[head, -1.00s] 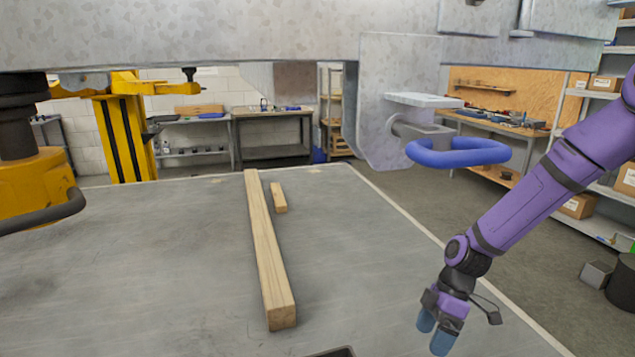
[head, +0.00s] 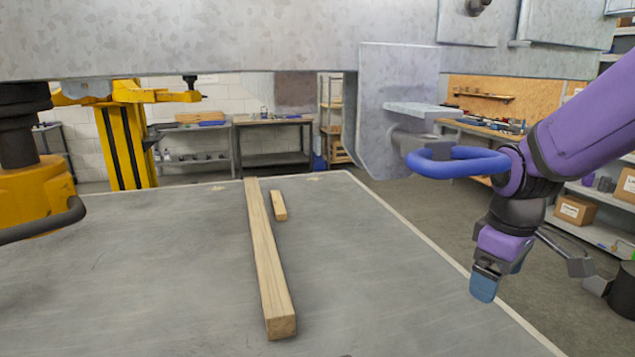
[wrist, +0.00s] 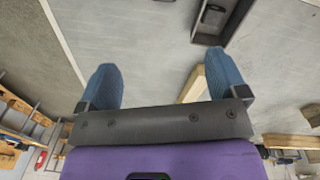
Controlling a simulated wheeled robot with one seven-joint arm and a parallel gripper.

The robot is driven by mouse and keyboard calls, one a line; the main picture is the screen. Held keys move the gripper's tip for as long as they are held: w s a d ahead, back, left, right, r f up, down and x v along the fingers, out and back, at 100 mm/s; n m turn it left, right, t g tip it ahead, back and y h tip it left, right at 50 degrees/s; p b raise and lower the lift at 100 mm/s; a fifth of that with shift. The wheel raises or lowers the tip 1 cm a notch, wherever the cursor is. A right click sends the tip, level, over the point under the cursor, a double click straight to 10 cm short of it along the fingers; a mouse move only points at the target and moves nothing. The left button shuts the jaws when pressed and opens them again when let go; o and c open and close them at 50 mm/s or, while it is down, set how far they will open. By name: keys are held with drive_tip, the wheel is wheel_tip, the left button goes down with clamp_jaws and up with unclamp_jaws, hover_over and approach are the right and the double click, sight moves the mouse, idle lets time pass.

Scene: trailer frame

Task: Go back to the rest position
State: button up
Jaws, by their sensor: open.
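My gripper (head: 486,284) hangs at the right in the head view, near the right edge of the grey table (head: 150,290), with its fingertips pointing down. In the wrist view its two blue fingers (wrist: 163,85) are spread apart with nothing between them. My purple arm comes in from the upper right. In the head view its wrist is close to the blue loop handle (head: 458,162) on the trailer frame (head: 200,40); I cannot tell whether they touch.
A long wooden beam (head: 265,265) and a short wood block (head: 279,206) lie on the table. A dark tray (wrist: 222,18) shows in the wrist view. A yellow jack (head: 125,145) stands at the left. Shelves with boxes (head: 575,210) stand at the right.

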drive_tip(key=s+d+r+m+t, duration=0.1)
drive_tip(key=s+r+m+t, duration=0.3)
drive_tip(key=s+r+m, duration=0.3)
drive_tip(key=s+r, duration=0.5)
drive_tip(key=shift+s+d+t, duration=0.25)
drive_tip(key=shift+s+t, duration=0.05)
drive_tip(key=shift+s, duration=0.05)
